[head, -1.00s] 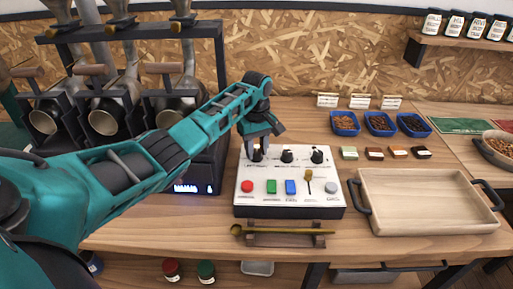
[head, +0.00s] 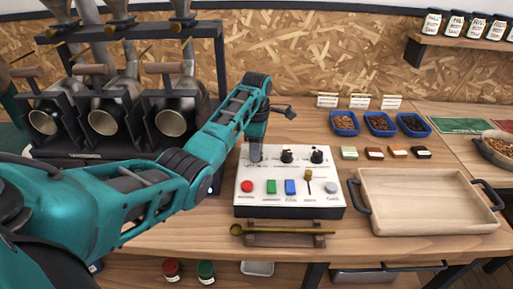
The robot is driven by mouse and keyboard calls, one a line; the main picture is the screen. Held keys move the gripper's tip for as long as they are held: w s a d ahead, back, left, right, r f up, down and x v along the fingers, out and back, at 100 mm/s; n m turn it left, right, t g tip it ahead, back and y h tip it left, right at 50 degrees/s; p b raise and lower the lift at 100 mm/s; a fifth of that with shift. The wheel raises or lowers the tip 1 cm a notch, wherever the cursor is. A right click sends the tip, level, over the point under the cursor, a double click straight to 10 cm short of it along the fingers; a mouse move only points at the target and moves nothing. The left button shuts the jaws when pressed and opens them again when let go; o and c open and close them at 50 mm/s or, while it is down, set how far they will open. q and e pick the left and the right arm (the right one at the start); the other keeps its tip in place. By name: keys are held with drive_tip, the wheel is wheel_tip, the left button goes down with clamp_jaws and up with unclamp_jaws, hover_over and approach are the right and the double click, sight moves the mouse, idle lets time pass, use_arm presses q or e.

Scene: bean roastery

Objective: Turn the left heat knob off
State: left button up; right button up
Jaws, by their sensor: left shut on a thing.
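The white control panel (head: 270,205) sits on the wooden counter with a row of three black knobs along its back. My left gripper (head: 256,155) is down at the left knob, shut on it. The gripper's fingers hide most of that knob, so I cannot read its pointer. The middle knob (head: 287,156) and the right knob (head: 317,156) stand free to the right. My right gripper is not in view.
The panel's front has a red button (head: 247,187), a green button (head: 271,187), a blue button (head: 291,187) and a small brass-topped lever (head: 308,177). A wooden tray (head: 425,229) is to the right. The roaster drums (head: 177,118) stand left, close behind my arm.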

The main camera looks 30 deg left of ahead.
use_arm(q)
drive_tip(key=n, duration=0.5)
drive_tip(key=shift+r+n, duration=0.1)
drive_tip(key=shift+n, duration=0.2)
drive_tip(key=n, duration=0.4)
drive_tip(key=shift+a+n, duration=0.1)
drive_tip(key=shift+n, duration=0.6)
drive_tip(key=o, duration=1)
drive_tip(key=shift+r, duration=6.4)
